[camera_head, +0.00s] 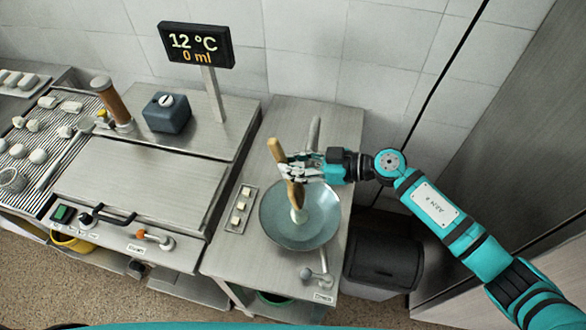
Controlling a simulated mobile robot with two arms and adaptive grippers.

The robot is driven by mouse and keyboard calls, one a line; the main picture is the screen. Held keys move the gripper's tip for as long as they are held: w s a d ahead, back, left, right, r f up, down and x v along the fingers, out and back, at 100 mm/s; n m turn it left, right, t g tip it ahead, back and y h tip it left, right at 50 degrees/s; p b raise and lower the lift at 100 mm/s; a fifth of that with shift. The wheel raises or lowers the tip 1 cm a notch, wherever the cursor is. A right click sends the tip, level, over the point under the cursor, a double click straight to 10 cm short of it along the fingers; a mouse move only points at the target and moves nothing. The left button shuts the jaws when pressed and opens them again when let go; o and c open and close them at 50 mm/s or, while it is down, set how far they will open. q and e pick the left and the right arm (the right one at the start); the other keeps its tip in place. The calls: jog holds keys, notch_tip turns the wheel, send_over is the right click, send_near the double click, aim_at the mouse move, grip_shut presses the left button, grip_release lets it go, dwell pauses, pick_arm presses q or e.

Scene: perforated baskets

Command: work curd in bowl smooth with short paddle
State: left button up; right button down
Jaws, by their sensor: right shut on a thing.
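A wide grey-green bowl (316,232) sits on the metal table at the centre right. My right gripper (291,170) comes in from the right and is shut on a wooden paddle (276,151). The paddle is tilted over the bowl, its handle top up and to the left. Its lower part reaches down into the bowl. My left gripper is not in view.
A small tray with pale pieces (239,208) lies left of the bowl. A tap-like fitting (318,276) is at the table's front. A display reading 12 °C and 0 ml (196,45) stands behind. A dark bin (385,262) stands right of the table.

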aim_at(281, 150)
jog(key=shift+r, duration=2.75)
